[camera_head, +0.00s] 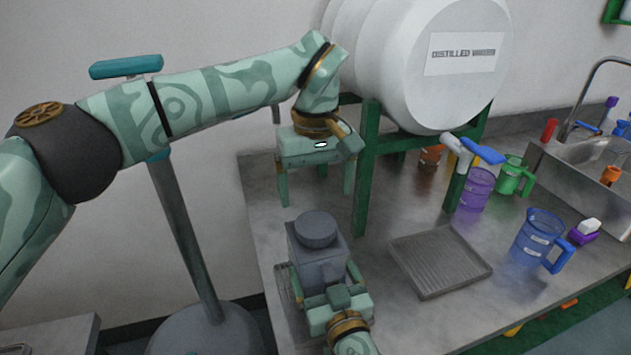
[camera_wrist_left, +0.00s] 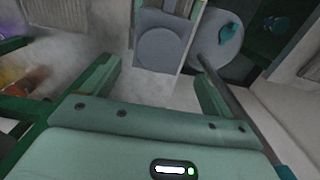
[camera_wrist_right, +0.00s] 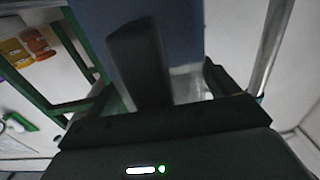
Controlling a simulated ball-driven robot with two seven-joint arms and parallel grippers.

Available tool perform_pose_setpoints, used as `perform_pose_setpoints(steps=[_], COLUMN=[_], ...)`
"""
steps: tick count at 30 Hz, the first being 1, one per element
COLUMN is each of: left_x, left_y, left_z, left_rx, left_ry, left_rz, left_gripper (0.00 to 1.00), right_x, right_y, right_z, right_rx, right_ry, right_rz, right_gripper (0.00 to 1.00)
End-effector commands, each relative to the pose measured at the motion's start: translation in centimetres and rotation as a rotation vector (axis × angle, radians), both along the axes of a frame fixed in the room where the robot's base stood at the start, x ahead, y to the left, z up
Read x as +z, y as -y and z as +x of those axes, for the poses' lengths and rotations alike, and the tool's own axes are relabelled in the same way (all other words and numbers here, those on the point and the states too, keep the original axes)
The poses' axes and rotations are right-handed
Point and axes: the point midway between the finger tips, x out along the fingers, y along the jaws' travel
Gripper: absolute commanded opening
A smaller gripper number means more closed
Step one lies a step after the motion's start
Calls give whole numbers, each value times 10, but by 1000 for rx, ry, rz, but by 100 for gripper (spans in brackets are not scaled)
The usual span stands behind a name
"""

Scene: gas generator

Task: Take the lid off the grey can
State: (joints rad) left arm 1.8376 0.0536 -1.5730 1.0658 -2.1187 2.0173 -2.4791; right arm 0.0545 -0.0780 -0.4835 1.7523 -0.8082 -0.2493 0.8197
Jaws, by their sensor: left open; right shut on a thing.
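The grey can (camera_head: 318,268) stands upright near the left end of the metal counter. Its round grey lid (camera_head: 316,226) is on top; the lid also shows in the left wrist view (camera_wrist_left: 162,48). My left gripper (camera_head: 316,200) is open and empty above the can, fingers pointing down, apart from the lid. In the right wrist view, a dark upright handle (camera_wrist_right: 140,60) shows in front of the can's body (camera_wrist_right: 185,30). The exact contact is hidden.
A large white distilled water barrel (camera_head: 450,95) rests on a green stand (camera_head: 367,170) just right of my left gripper. A ribbed grey tray (camera_head: 440,262) lies right of the can. Blue (camera_head: 538,238), purple (camera_head: 476,188) and green (camera_head: 512,178) jugs stand near the sink (camera_head: 590,165).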

Motion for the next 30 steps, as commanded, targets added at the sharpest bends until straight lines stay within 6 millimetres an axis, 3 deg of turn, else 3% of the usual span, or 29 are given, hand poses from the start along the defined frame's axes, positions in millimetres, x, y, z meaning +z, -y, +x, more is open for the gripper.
perform_pose_setpoints(steps=[12,24,29,30], left_x=[-64,-75,-75,-75], left_y=[0,0,0,0], left_z=[0,0,0,0], left_rx=[-3,-3,-3,-3], left_ry=[-2,1,1,1], left_rz=[-1,0,0,0], left_gripper=[86,86,44,41], right_x=[1,1,1,1], right_y=[0,0,0,0], right_z=[0,0,0,0], right_rx=[0,0,0,0], right_ry=[1,2,2,2], right_rz=[0,1,1,1], right_gripper=[23,23,23,23])
